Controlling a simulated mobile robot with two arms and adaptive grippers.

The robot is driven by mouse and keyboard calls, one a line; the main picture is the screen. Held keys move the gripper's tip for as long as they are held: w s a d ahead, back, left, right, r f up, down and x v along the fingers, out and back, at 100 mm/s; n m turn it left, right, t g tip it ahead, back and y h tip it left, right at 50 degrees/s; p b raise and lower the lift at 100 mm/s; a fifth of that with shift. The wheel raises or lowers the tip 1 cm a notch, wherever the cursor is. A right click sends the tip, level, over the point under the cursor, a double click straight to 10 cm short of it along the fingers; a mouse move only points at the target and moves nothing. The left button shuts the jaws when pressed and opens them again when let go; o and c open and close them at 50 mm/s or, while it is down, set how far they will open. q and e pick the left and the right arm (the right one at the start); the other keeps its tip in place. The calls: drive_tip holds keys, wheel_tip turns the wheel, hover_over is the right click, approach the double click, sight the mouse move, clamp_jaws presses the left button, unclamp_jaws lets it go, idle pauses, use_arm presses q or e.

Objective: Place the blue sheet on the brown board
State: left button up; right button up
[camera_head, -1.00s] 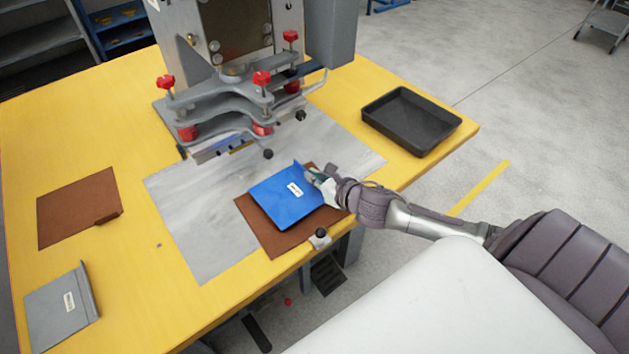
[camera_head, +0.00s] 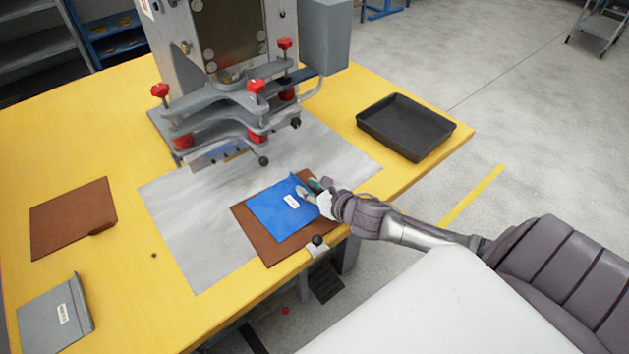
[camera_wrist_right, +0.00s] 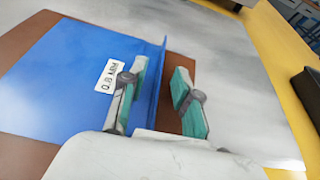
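The blue sheet (camera_head: 277,215) lies on the brown board (camera_head: 281,254) at the table's front edge, with brown showing around it. The sheet has a white label and a raised lip along one edge. My right gripper (camera_head: 309,190) is at that lip. In the right wrist view, the right gripper's fingers (camera_wrist_right: 158,98) are apart, one on each side of the lip, with a clear gap. The blue sheet (camera_wrist_right: 60,85) and part of the brown board (camera_wrist_right: 35,30) show there too. My left gripper is not in view.
A press machine (camera_head: 225,110) with red knobs stands behind the board on a grey plate (camera_head: 190,235). A black tray (camera_head: 405,126) is at the right. Another brown board (camera_head: 72,218) and a grey sheet (camera_head: 50,318) lie at the left. A small clamp (camera_head: 318,243) is at the board's front edge.

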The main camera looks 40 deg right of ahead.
drive_tip(key=v, duration=1.2)
drive_tip(key=shift+r, duration=0.15)
